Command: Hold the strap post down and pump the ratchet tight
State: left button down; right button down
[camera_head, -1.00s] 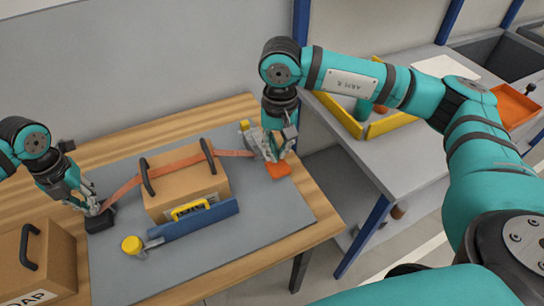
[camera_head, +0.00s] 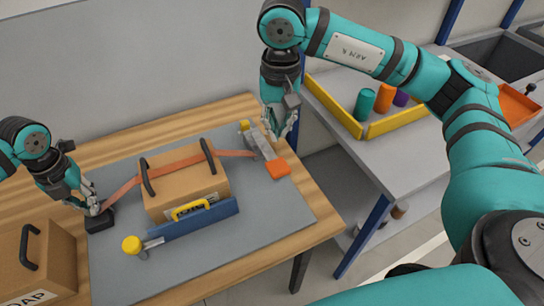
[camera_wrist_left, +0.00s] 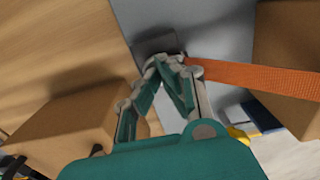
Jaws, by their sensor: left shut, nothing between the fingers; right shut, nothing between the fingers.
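An orange strap (camera_head: 180,163) runs over the brown box (camera_head: 190,190), from the dark strap post (camera_head: 100,222) on the left to the grey ratchet (camera_head: 262,146) on the right. The ratchet's orange handle end (camera_head: 278,169) lies low, near the mat. My left gripper (camera_head: 96,210) is shut, with its fingertips at the top of the post. In the left wrist view its fingertips (camera_wrist_left: 165,62) meet beside the strap (camera_wrist_left: 260,78) and partly cover the post (camera_wrist_left: 155,43). My right gripper (camera_head: 283,132) is shut and empty, just above the ratchet, apart from the orange end.
A yellow knob (camera_head: 131,245) sits front left on the grey mat (camera_head: 270,225). A second box (camera_head: 38,262) stands at lower left. A yellow-edged tray (camera_head: 395,122) with coloured cylinders is on the right bench.

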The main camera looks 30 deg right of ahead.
dwell(0.4)
pick_arm(q)
jog(key=shift+r+p, duration=0.65)
jog(key=shift+r, duration=0.25)
jog(key=shift+r+p, duration=1.45)
jog(key=shift+r, duration=1.15)
jog(key=shift+f, duration=0.1)
